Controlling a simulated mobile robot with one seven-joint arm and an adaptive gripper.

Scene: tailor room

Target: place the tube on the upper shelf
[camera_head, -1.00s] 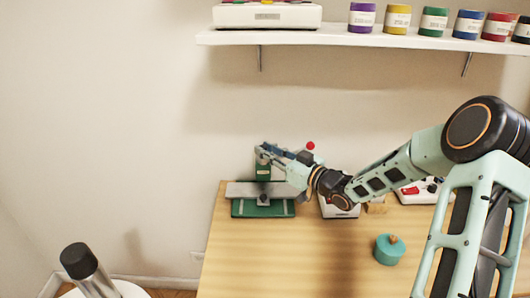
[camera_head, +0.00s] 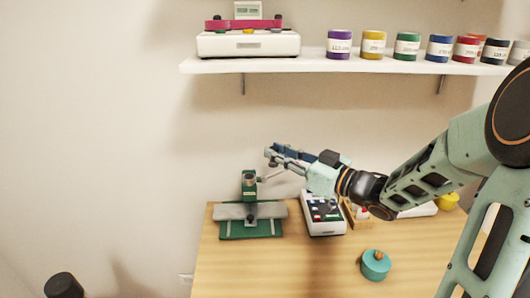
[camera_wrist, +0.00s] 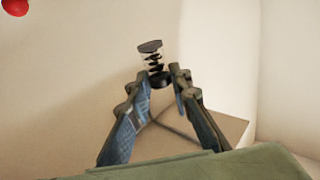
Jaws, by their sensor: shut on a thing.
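The tube (camera_wrist: 152,60) is a small clear cylinder with dark ends and dark bands inside. It shows in the wrist view between the fingertips of my gripper (camera_wrist: 160,76), which is shut on it. In the head view my gripper (camera_head: 271,157) is in front of the wall, above the table and well below the shelf, pointing left. I cannot make out the tube there. The upper shelf (camera_head: 350,66) is a white board on the wall across the upper right.
On the table (camera_head: 290,265) are a green-based machine (camera_head: 250,228), a white button box (camera_head: 323,222) and a teal container (camera_head: 375,265).

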